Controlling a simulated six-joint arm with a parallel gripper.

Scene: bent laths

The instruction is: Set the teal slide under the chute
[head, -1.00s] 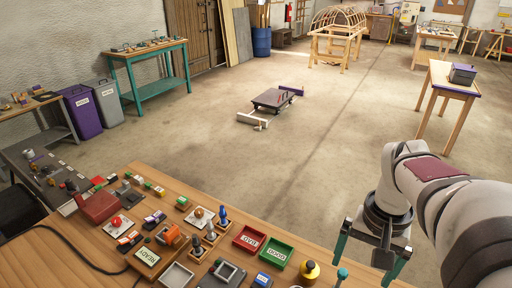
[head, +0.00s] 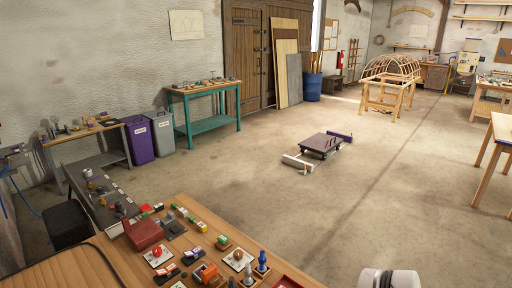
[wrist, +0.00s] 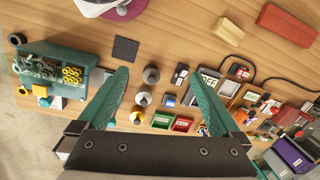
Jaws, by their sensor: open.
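My gripper (wrist: 157,76) shows in the wrist view with its two teal fingers spread wide apart and nothing between the tips. It is above the wooden workbench (wrist: 185,40). I cannot pick out a teal slide or a chute with certainty in either view. A teal holder (wrist: 92,62) with yellow and metal parts is at the left of the wrist view, apart from my fingers; I cannot tell whether it has to do with the slide. The head view does not show my gripper.
Small red (wrist: 183,124) and green (wrist: 161,120) trays, knobs and switches crowd the bench beyond and between my fingers. The head view shows a low dark cart (head: 321,144) on open floor and a teal-framed table (head: 205,89) by the wall.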

